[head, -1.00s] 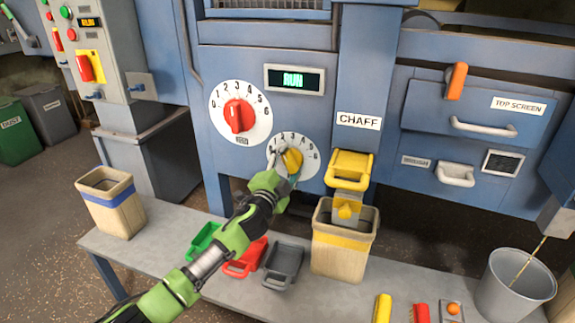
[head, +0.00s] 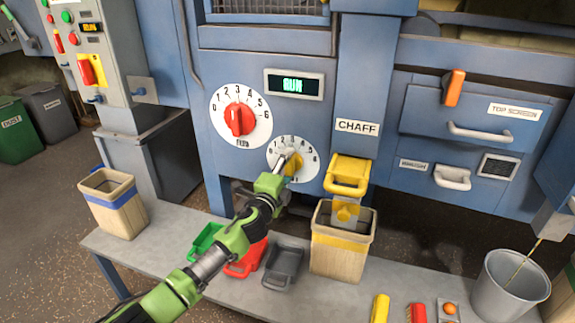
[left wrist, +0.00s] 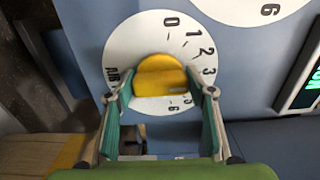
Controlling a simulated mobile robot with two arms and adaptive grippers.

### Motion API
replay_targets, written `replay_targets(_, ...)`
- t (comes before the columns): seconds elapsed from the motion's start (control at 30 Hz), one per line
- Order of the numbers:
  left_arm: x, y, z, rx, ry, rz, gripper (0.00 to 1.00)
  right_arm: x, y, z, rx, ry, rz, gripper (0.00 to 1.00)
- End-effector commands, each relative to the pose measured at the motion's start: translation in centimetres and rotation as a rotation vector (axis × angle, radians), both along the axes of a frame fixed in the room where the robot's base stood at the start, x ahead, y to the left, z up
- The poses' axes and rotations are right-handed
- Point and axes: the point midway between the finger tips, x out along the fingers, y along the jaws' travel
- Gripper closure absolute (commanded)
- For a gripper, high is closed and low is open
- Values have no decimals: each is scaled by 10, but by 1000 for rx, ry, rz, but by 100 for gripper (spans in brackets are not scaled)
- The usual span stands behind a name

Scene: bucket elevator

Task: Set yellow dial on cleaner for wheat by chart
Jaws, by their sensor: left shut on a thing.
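The yellow dial (head: 294,166) sits on a white numbered plate (head: 309,155) on the blue cleaner, below and right of a red dial (head: 239,119). My left gripper (head: 287,166) is at the yellow dial and shut on its knob. In the left wrist view the yellow knob (left wrist: 160,75) shows between the teal fingers of the left gripper (left wrist: 162,100). Numbers from 0 to 6 run around the plate; the fingers hide some of them. I cannot read exactly where the knob points. I see no wheat chart. My right gripper is not in view.
A lit RUN display (head: 294,84) is above the dials. Green, red and grey scoops (head: 283,266) lie on the bench below my left arm.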

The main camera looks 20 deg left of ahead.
Motion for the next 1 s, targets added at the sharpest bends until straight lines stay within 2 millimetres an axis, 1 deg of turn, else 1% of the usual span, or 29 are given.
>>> replay_targets(0.23,0,1,-2,1,3,2,72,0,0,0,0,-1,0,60)
replay_targets(0.27,0,1,-2,1,3,2,48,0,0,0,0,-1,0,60)
replay_targets(0.3,0,1,-2,1,3,2,37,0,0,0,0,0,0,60)
replay_targets(0.33,0,1,-2,1,3,2,33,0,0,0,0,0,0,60)
replay_targets(0.67,0,0,-1,0,1,1,33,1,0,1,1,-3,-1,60)
replay_targets(0.77,-4,0,-1,0,0,0,33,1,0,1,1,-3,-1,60)
replay_targets(0.87,-13,1,-1,0,0,-1,33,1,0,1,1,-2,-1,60)
replay_targets(1.0,-35,2,-2,0,1,-1,33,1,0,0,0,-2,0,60)
